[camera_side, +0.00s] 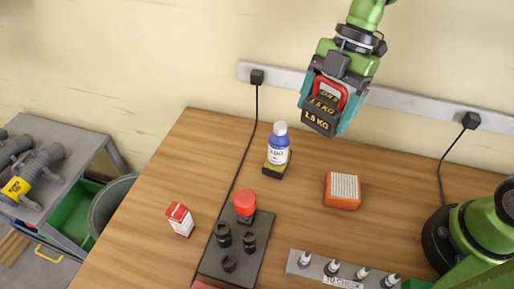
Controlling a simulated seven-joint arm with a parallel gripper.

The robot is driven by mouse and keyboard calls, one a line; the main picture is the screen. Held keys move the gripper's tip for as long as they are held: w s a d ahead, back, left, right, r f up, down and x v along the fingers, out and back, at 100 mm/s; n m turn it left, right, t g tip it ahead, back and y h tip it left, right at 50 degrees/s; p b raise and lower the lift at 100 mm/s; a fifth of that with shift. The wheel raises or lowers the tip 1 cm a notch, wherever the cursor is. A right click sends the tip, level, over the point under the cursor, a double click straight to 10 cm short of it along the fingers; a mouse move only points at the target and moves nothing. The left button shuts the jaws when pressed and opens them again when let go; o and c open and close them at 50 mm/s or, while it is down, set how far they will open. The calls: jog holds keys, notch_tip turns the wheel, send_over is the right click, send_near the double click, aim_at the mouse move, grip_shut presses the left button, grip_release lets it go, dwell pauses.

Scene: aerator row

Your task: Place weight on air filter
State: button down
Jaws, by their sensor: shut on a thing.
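My gripper (328,104) is shut on a dark weight (320,115) marked "1.5 KG" in yellow. It holds the weight in the air, well above the table and near the back wall. The teal fingers are on either side of it. The air filter, an orange block with a pale ribbed top (343,189), lies on the table below and a little right of the weight. The weight and the filter are apart. Nothing rests on the filter.
A blue-and-white bottle (278,146) stands left of the filter. A dark plate (238,247) with a red knob and black fittings, a red-white box (180,219) and a grey rack (343,271) of small bottles are nearer. Bare wooden table surrounds the filter.

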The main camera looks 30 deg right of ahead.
jog(key=s+d+n+g+h, duration=0.1)
jog(key=s+d+n, duration=0.2)
jog(key=s+n, duration=0.25)
send_over(343, 193)
jog(key=w+d, duration=0.1)
jog(key=shift+g, duration=0.4)
jog(key=shift+w+d+f, duration=0.1)
jog(key=shift+f, duration=3.4)
jog(key=shift+w+d+f, duration=0.1)
jog(key=shift+f, duration=3.4)
jog(key=shift+f, duration=0.15)
grip_release()
jog(key=d+r+m+t, duration=0.5)
jog(key=r+m, duration=0.4)
jog(key=m, duration=0.6)
jog(key=d+r+m+t+h, duration=0.1)
jog(key=d+r+m+t, duration=0.4)
jog(key=r+m, duration=0.4)
jog(key=d+m, duration=0.1)
jog(key=m, duration=0.6)
jog(key=shift+d+r, duration=0.15)
jog(key=shift+r, duration=0.25)
